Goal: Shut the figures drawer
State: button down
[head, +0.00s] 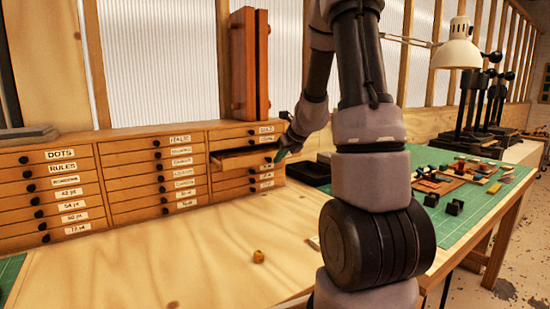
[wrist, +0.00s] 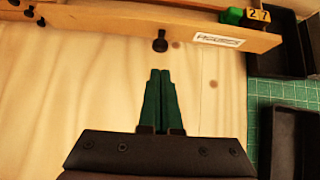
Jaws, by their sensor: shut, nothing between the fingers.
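One drawer (head: 240,160) in the right column of the wooden cabinet (head: 105,182) is pulled out, with its front standing clear of the others. In the wrist view its front (wrist: 110,22) crosses the top, with a dark round knob (wrist: 160,42) and a white label (wrist: 218,40) too blurred to read. My gripper (head: 279,157) is at the right end of this drawer in the head view. In the wrist view my gripper (wrist: 161,72) has its green fingers together and empty, pointing at the knob with a small gap in the picture.
A green piece (wrist: 232,15) and a yellow tile marked 27 (wrist: 258,15) show at the drawer's right end. Dark trays (wrist: 292,140) lie to the right on a green mat (head: 455,225).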

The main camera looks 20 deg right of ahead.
aim_at(256, 149)
jog(key=shift+w+a, duration=0.15)
jog(key=shift+w, duration=0.45)
jog(key=shift+w+a, duration=0.15)
jog(key=shift+w, duration=0.45)
jog(key=shift+w, duration=0.15)
jog(key=w+a, duration=0.1)
jog(key=w, duration=0.7)
jog(key=w+a, duration=0.1)
jog(key=w, duration=0.3)
jog(key=shift+w+a+f, duration=0.1)
jog(key=shift+w+a, duration=0.2)
jog(key=shift+w, duration=0.05)
jog(key=shift+w+r, duration=0.15)
jog(key=shift+r, duration=0.05)
